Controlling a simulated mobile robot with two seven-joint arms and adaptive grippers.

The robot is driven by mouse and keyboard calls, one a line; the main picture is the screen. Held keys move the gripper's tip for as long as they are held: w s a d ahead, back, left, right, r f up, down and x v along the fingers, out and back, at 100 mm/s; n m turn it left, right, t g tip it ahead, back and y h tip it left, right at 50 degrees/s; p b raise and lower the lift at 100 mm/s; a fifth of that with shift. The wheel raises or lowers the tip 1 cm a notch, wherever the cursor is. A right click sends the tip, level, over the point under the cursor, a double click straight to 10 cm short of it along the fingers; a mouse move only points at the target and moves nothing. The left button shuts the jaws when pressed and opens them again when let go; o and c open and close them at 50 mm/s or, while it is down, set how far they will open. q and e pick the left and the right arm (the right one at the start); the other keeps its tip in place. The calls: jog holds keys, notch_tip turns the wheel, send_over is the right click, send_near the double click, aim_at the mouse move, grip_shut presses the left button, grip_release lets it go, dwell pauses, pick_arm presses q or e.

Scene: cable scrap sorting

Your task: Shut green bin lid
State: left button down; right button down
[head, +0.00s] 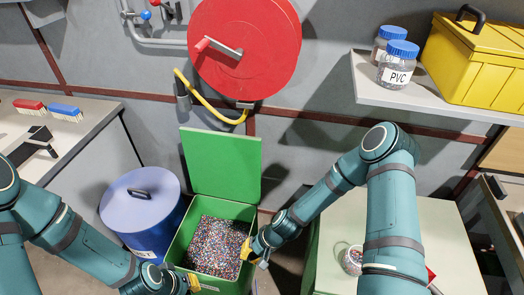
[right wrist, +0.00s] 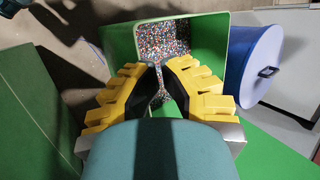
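The green bin (head: 174,252) stands in the lower middle of the head view, full of multicoloured granules (head: 214,246). Its green lid (head: 222,163) stands open, upright at the back against the wall side. My right gripper (head: 251,250) is at the bin's right rim; I cannot tell whether it touches. In the right wrist view its yellow fingers (right wrist: 158,66) come together at the tips over the bin (right wrist: 205,40), with nothing visible held. My left gripper (head: 197,284) is low at the bin's front edge, partly cut off, and its opening is unclear.
A blue drum (head: 142,205) with a closed lid stands left of the bin. A pale-topped green cabinet (head: 338,225) stands to the right, with a jar (head: 352,260) on it. A red hose reel (head: 245,45) and yellow hose (head: 205,108) are on the wall behind.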

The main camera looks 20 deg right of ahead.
jog(key=w+d+r+m+t+y, duration=0.2)
jog(key=w+d+r+t, duration=0.1)
jog(key=w, duration=0.6)
jog(key=w+d+r+m+t+y, duration=0.1)
jog(key=w+d+r+t+y, duration=0.2)
jog(key=w, duration=0.6)
jog(key=w+d+r+m+t, duration=0.1)
jog(key=w+d+r+t, duration=0.1)
jog(key=w+d+r, duration=0.3)
jog(key=w+d+r+m+t, duration=0.1)
jog(key=d+r+t, duration=0.1)
jog(key=d, duration=0.4)
jog(key=w+d+r+m+t, duration=0.1)
jog(key=w+d+r+t, duration=0.1)
jog(key=w+d+r, duration=0.3)
jog(key=f+b+x, duration=0.1)
jog(key=b+x, duration=0.1)
jog(key=x, duration=0.6)
jog(key=shift+s+a+r, duration=0.1)
jog(key=shift+s+a, duration=0.35)
jog(key=shift+s, duration=0.35)
jog(key=shift+s+a, duration=0.4)
jog(key=shift+s, duration=0.35)
jog(key=shift+t, duration=0.3)
